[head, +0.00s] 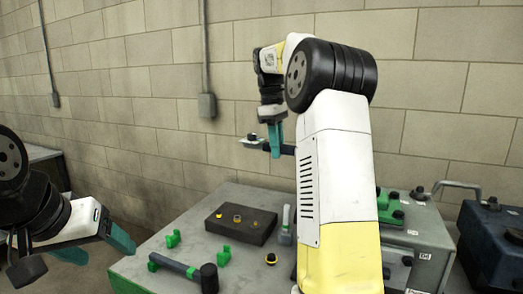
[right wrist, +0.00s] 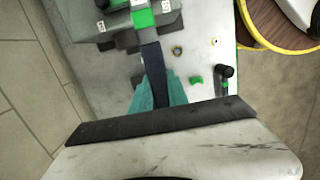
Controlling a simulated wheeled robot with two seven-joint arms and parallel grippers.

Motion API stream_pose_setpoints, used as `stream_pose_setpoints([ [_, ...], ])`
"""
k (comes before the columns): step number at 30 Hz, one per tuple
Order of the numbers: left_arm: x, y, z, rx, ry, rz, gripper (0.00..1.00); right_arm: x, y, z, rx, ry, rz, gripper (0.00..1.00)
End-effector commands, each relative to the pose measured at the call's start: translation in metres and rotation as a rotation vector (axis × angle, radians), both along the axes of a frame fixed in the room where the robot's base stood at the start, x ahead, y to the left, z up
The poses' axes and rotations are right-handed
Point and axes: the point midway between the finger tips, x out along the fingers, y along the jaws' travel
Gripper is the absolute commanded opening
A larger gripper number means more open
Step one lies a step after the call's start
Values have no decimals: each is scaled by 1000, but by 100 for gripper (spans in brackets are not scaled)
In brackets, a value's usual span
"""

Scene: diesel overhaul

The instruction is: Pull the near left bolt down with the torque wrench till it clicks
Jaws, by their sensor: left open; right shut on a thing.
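My right gripper (head: 275,138), with teal fingers, is raised high above the back of the bench. It is shut on a dark bar-shaped tool, likely the torque wrench (head: 252,142), held roughly level and clear of the bench. In the right wrist view the dark shaft of the torque wrench (right wrist: 153,68) runs up from between the teal fingers to a green band. My left gripper (head: 95,246) is open and empty at the left, beside the bench. A green part with black bolts (head: 391,207) sits at right, partly hidden by my right arm. I cannot tell which is the near left bolt.
The grey bench (head: 150,245) carries a dark block (head: 240,224) with yellow pieces, a hammer (head: 185,268), small green stands (head: 223,255) and a loose round fitting (head: 271,259). A grey box and a dark blue case (head: 490,240) stand right. A block wall is behind.

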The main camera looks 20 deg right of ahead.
Motion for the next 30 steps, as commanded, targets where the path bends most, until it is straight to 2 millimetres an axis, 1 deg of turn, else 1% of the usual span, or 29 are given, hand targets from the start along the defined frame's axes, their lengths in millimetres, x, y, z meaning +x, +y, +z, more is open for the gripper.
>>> stream_pose_setpoints([
  [4, 0, 0, 0, 0, 0, 0, 69, -8, 4, 1, -1, -2, 0, 0],
  [13, 0, 0, 0, 0, 0, 0, 69, -47, 21, 1, 0, -2, 1, 0],
  [18, 0, 0, 0, 0, 0, 0, 69, -61, 28, 1, 0, -1, 1, 0],
  [30, 0, 0, 0, 0, 0, 0, 69, -64, 29, 1, -1, -2, 0, 0],
])
